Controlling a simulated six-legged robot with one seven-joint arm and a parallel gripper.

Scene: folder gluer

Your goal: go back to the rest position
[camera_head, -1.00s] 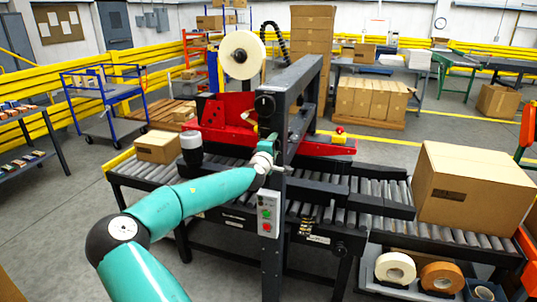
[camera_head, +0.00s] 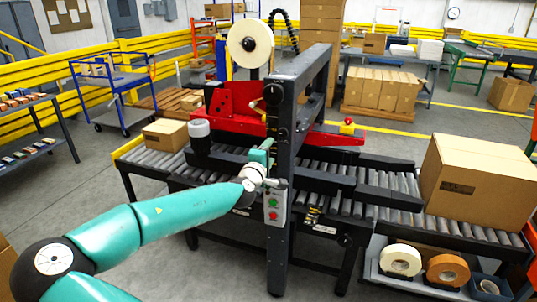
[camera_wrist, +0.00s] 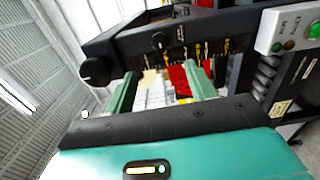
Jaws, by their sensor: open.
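My teal arm reaches from the lower left in the head view. Its wrist end is in front of the dark upright post (camera_head: 283,150) of the case-sealing machine. My gripper (camera_head: 262,157) shows small there, partly against the machine, just above the control box (camera_head: 274,208) with green and red buttons. In the wrist view, the two green fingers of my gripper (camera_wrist: 160,75) stand apart with nothing held between them. The machine's dark beam (camera_wrist: 200,40) with a scale and knobs crosses beyond the fingers. The control box (camera_wrist: 290,28) is at the upper right.
A large carton (camera_head: 480,185) sits on the roller conveyor (camera_head: 385,205) at right, a small carton (camera_head: 166,134) at left. A blue cart (camera_head: 115,90) stands behind left. Open floor lies at left.

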